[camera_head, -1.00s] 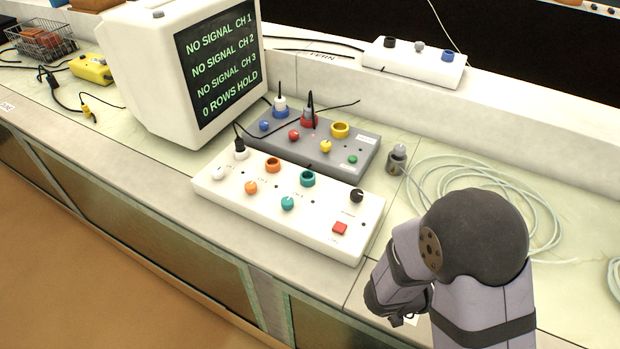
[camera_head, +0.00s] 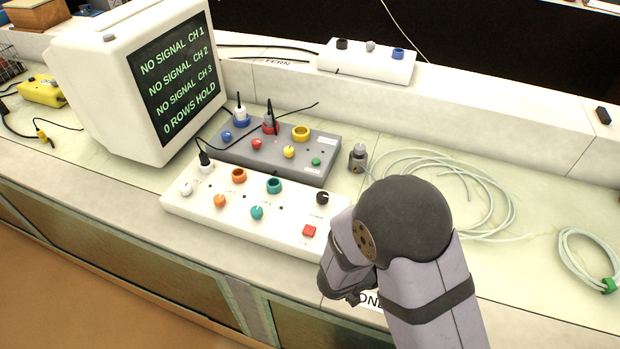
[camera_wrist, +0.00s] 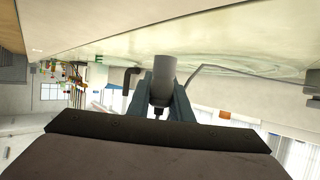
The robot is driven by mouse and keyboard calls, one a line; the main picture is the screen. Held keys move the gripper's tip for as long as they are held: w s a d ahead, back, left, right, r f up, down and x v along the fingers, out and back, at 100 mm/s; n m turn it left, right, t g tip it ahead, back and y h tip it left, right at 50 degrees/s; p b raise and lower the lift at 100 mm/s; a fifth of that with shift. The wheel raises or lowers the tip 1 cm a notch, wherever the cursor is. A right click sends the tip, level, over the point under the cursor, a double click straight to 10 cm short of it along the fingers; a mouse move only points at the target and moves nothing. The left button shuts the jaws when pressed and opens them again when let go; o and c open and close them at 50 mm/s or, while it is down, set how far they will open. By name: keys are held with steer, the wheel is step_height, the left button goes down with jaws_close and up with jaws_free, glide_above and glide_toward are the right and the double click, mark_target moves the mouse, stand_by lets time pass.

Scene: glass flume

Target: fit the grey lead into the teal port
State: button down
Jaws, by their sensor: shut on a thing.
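The teal port (camera_head: 274,185) is a raised teal ring on top of the white box (camera_head: 238,229), right of an orange ring. No plug shows in it. My gripper (camera_wrist: 161,92) is shut on a grey cylindrical plug (camera_wrist: 163,70), which I take as the grey lead; it stands out past the fingertips in the wrist view. In the head view my arm hides most of the gripper and the plug, which are at the right front of the white box, apart from the port. The far end of the lead cannot be made out.
The white box also carries a teal knob (camera_head: 256,212), a red button (camera_head: 309,231) and a plugged white port. Behind it is a grey box (camera_head: 275,150) with plugged leads. A grey fitting (camera_head: 357,158) and coiled tubing (camera_head: 505,222) lie right. A monitor (camera_head: 130,85) stands left.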

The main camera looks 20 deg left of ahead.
steer(key=w+a+r+n+t+y+p, duration=0.15)
steer(key=w+a, duration=0.25)
steer(key=a, duration=0.4)
steer(key=w+a+r+n+t+y, duration=0.1)
steer(key=w+a+r+n+y, duration=0.25)
steer(key=a, duration=0.45)
steer(key=w+a+r+n+t+y+p, duration=0.1)
steer(key=w+a+r+n+y, duration=0.1)
steer(key=w+a, duration=0.45)
steer(key=s+a+r+n+g+y, duration=0.1)
steer(key=a+n+y, duration=0.3)
steer(key=a, duration=0.6)
steer(key=s+a+r+n+y, duration=0.1)
steer(key=a+r+n+y, duration=0.2)
steer(key=a, duration=0.7)
steer(key=shift+a+r+n+g+y, duration=0.3)
steer(key=shift+n+y, duration=0.4)
steer(key=shift+y, duration=0.6)
steer(key=shift+f, duration=0.15)
steer(key=shift+f+p, duration=0.35)
steer(key=shift+f, duration=4.55)
